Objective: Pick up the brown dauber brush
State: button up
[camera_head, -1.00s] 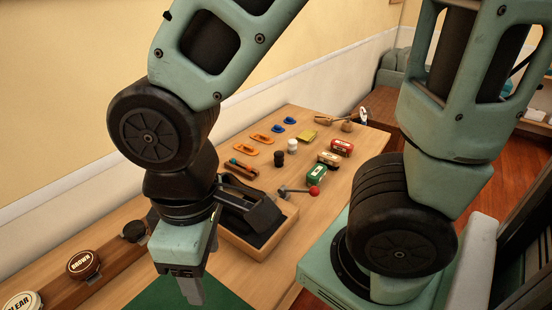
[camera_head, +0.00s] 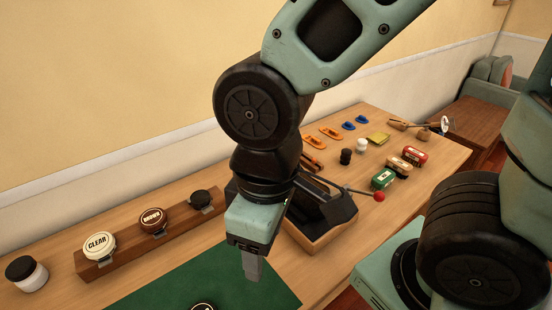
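I cannot pick out the brown dauber brush with certainty. A small wooden-handled piece (camera_head: 399,124) lies at the far end of the bench, too small to identify. A round brown lid marked BROWN (camera_head: 153,220) sits on a wooden rack (camera_head: 118,262), between a white one marked CLEAR (camera_head: 99,245) and a black one (camera_head: 200,199). My gripper (camera_head: 252,266) points down above the far part of the green mat (camera_head: 190,277), right of the rack. Its fingers are seen edge-on, so its opening is hidden. No held object shows.
A dark machine with a red-knobbed lever (camera_head: 379,196) stands close behind my gripper on a wooden base (camera_head: 318,239). Green (camera_head: 383,180) and red (camera_head: 414,155) tins stand beyond. A black-lidded jar (camera_head: 27,273) is at left. A dark round thing (camera_head: 202,306) shows at the bottom edge.

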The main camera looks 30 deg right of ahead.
aim_at(346, 154)
jog(key=l, duration=0.45)
jog(key=i+l+z, duration=0.1)
jog(key=l, duration=0.35)
jog(key=i+l, duration=0.1)
jog(key=l, duration=0.3)
jog(key=i+l+z, duration=0.1)
jog(key=l, duration=0.35)
